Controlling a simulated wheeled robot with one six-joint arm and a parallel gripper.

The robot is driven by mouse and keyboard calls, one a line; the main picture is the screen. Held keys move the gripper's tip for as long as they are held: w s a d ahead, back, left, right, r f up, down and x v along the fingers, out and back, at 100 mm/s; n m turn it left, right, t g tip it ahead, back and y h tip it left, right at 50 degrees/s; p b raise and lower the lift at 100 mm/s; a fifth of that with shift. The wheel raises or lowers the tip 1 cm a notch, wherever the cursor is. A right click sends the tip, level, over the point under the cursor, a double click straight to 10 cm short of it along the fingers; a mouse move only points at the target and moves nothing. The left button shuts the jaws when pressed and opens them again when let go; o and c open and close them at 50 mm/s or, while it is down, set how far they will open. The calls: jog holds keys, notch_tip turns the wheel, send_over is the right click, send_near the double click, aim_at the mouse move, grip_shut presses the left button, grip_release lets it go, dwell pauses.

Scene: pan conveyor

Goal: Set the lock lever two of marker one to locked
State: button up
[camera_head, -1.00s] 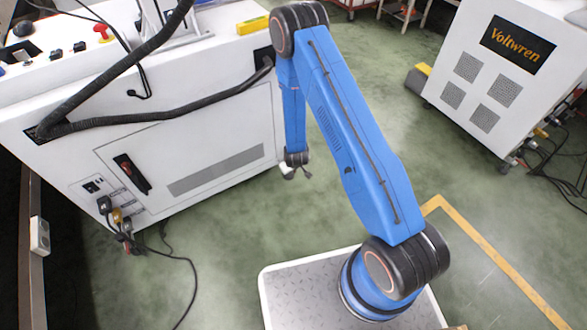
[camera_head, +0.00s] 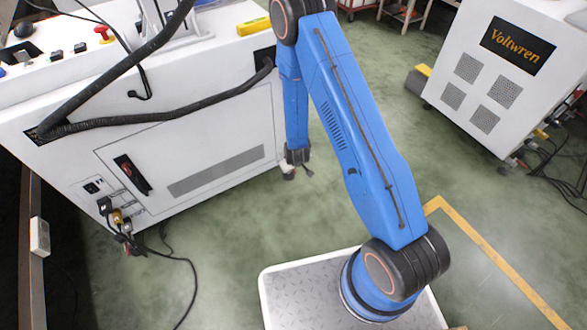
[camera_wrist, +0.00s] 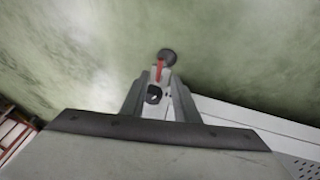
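In the wrist view, my gripper (camera_wrist: 157,88) has its two dark fingers apart, one on each side of a small red lever (camera_wrist: 160,70). Whether a finger touches the lever cannot be told. The lever itself is too small to make out there.
A black hose (camera_head: 170,115) runs along the white machine's front. Cables (camera_head: 185,265) lie on the floor at its left. A white Voltwren cabinet (camera_head: 500,75) stands at the right.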

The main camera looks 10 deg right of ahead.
jog(key=v, duration=1.1)
jog(key=shift+r, duration=0.15)
jog(key=s+d+r+m+y, duration=0.1)
jog(key=s+r, duration=0.2)
jog(key=r, duration=1.1)
jog(key=s+d+r+m+y, duration=0.1)
jog(key=s+d+r, duration=0.15)
jog(key=r, duration=1.25)
jog(key=s+d+r, duration=0.2)
jog(key=s+r, duration=0.3)
jog(key=s, duration=0.3)
jog(key=s+d+r+m+h, duration=0.1)
jog(key=s+d+r, duration=0.2)
jog(key=s+r, duration=0.3)
jog(key=s+d+r+m, duration=0.1)
jog(key=s+r, duration=0.5)
jog(key=s, duration=0.6)
jog(key=shift+s+d, duration=0.2)
jog(key=shift+d, duration=0.7)
